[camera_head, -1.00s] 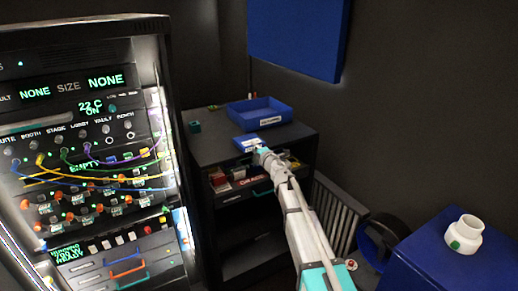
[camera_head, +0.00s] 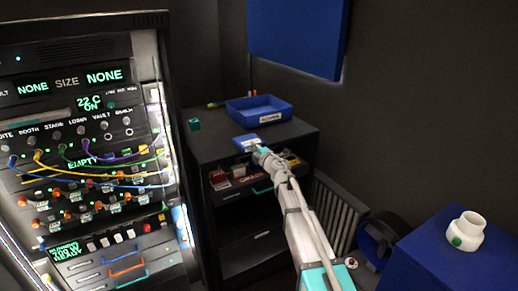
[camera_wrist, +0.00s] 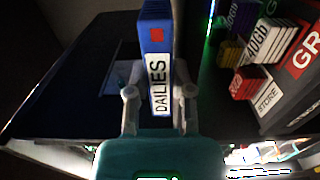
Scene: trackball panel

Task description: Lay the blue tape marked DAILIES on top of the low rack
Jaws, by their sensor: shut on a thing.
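The blue tape marked DAILIES (camera_wrist: 158,82) is pinched between the two fingers of my gripper (camera_wrist: 158,100) in the wrist view, its white label facing the camera. In the head view the tape (camera_head: 245,139) is at the front part of the low rack's dark top (camera_head: 212,146), in front of the blue tray. My gripper (camera_head: 262,154) reaches it from the front right and is shut on it. I cannot tell whether the tape touches the top or hangs just above it.
A blue tray (camera_head: 260,119) stands at the back of the rack top, with a small teal block (camera_head: 194,125) at the left. Several tapes (camera_wrist: 262,70) fill the shelf below the top. A lit patch panel (camera_head: 85,150) stands left. A blue box (camera_head: 440,255) is at right.

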